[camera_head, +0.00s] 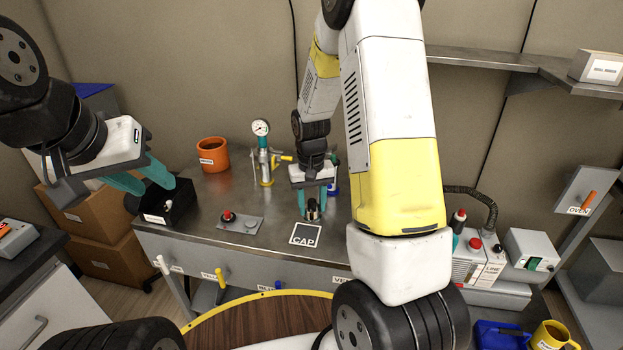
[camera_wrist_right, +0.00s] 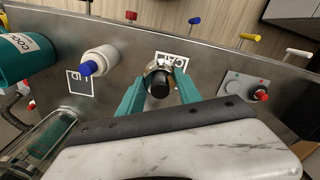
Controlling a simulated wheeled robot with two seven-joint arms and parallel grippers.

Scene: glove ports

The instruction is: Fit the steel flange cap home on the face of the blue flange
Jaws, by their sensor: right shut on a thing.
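My right gripper (camera_head: 313,208) is over the steel bench, its teal fingers pointing down. In the right wrist view, the right gripper (camera_wrist_right: 159,88) is shut on the steel flange cap (camera_wrist_right: 157,72), a small metal piece with a dark round end. The cap (camera_head: 312,214) also shows between the fingertips in the head view, just behind the square marked CAP (camera_head: 305,236). I cannot tell whether it touches the bench. My left gripper (camera_head: 148,178) is open and empty by a black box at the bench's left end. I cannot make out the blue flange for certain.
A pressure gauge on a stand (camera_head: 264,155), an orange pot (camera_head: 213,155) and a button plate (camera_head: 241,222) stand left of the right gripper. In the wrist view a white cylinder with a blue tip (camera_wrist_right: 101,61) is left of the cap. The bench front between is clear.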

